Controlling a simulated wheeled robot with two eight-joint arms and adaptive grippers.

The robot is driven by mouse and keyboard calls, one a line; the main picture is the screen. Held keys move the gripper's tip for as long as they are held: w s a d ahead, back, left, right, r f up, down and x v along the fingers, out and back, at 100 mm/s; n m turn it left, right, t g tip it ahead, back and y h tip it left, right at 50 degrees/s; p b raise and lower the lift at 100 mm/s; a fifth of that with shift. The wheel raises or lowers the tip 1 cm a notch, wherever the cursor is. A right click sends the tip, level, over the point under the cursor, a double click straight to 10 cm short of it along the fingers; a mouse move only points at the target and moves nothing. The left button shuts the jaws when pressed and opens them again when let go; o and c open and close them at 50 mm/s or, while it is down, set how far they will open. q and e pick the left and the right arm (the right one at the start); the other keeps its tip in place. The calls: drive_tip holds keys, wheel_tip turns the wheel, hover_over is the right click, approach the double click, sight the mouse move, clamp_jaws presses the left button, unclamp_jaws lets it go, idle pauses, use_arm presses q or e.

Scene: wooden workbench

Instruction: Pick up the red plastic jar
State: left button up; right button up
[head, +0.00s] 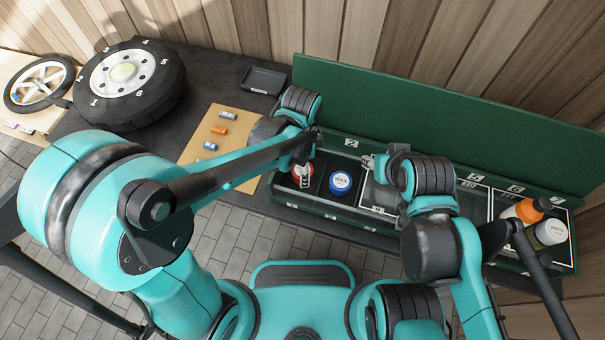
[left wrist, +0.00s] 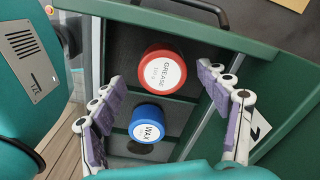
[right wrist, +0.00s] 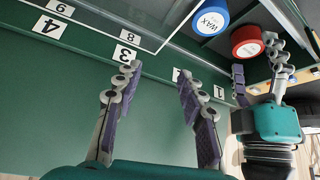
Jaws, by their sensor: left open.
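The red plastic jar (head: 295,180), labelled GREASE, stands in the left compartment of the green box; in the head view my left gripper partly hides it. In the left wrist view the red jar (left wrist: 162,72) shows between the spread fingers of my left gripper (left wrist: 159,76), which is open and empty over it. The right wrist view also shows the red jar (right wrist: 247,40) close to the left fingers. My right gripper (right wrist: 156,72) is open and empty over the box's numbered rear edge, away from the jar; it also shows in the head view (head: 368,160).
A blue WAX jar (head: 340,182) stands just right of the red jar. The green box (head: 345,211) has raised walls and dividers. An orange-capped bottle (head: 524,211) and a white bottle (head: 551,232) stand at its right end. A tan board (head: 222,170) with small parts lies left.

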use_arm(q)
wheel_tip(320, 180, down, 4)
drive_tip(key=shift+w+d+r+b, duration=0.15)
drive_tip(key=shift+r+b, duration=0.1)
drive_tip(key=shift+b, duration=0.35)
drive_tip(key=shift+r, duration=0.1)
drive_tip(key=c, duration=1.3)
drive_tip(key=shift+c, duration=0.2)
